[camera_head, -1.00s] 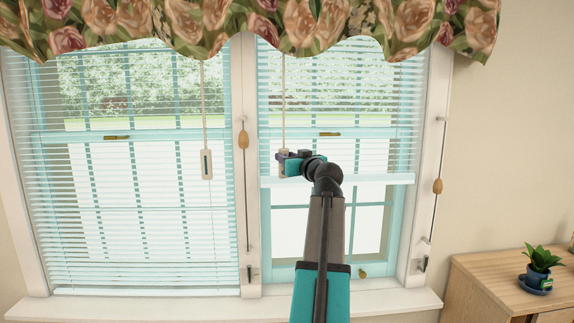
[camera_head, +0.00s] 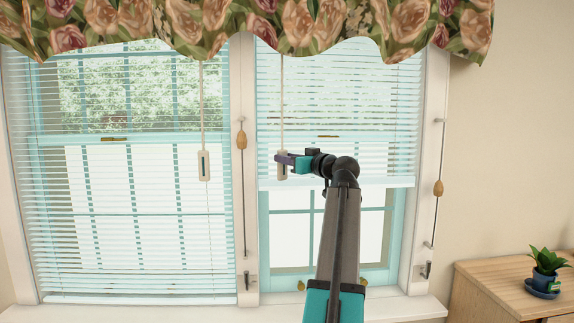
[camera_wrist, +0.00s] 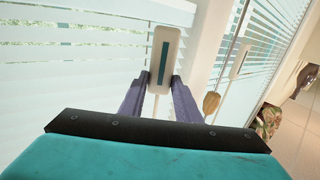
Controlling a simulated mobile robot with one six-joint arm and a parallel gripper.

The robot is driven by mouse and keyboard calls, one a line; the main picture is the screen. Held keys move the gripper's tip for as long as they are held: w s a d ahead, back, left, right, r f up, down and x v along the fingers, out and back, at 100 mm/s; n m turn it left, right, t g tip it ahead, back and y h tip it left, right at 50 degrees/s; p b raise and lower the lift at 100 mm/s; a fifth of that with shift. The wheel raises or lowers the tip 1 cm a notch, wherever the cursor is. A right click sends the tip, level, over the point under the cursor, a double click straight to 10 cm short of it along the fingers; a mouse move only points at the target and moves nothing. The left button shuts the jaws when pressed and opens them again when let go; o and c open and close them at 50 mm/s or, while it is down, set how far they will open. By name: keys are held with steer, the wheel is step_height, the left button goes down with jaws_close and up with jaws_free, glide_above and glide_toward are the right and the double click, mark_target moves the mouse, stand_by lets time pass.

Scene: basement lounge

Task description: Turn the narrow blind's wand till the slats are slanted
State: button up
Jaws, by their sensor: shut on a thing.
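The narrow blind (camera_head: 340,110) hangs in the right window, lowered about halfway. Its slats look broad and slanted, with thin gaps of the outside between them. Its wand (camera_head: 283,95) hangs at the left side and ends in a pale flat handle (camera_head: 283,174). My gripper (camera_head: 281,160) is shut on this handle from the right.
The wider blind (camera_head: 130,230) at left is fully lowered, with its own wand handle (camera_head: 204,165). Cords with wooden knobs hang on the middle (camera_head: 240,142) and right (camera_head: 438,188) frames. A floral valance (camera_head: 240,25) hangs above. A potted plant (camera_head: 546,265) stands on a wooden cabinet (camera_head: 480,285).

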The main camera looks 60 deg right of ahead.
steer(key=shift+d, duration=0.1)
stand_by(0.3)
steer(key=o, duration=1)
steer(key=shift+y, duration=0.3)
steer(key=shift+o, duration=0.2)
steer(key=shift+s, duration=0.2)
steer(key=v, duration=1.3)
steer(key=shift+s+a, duration=0.25)
steer(key=shift+f, duration=0.15)
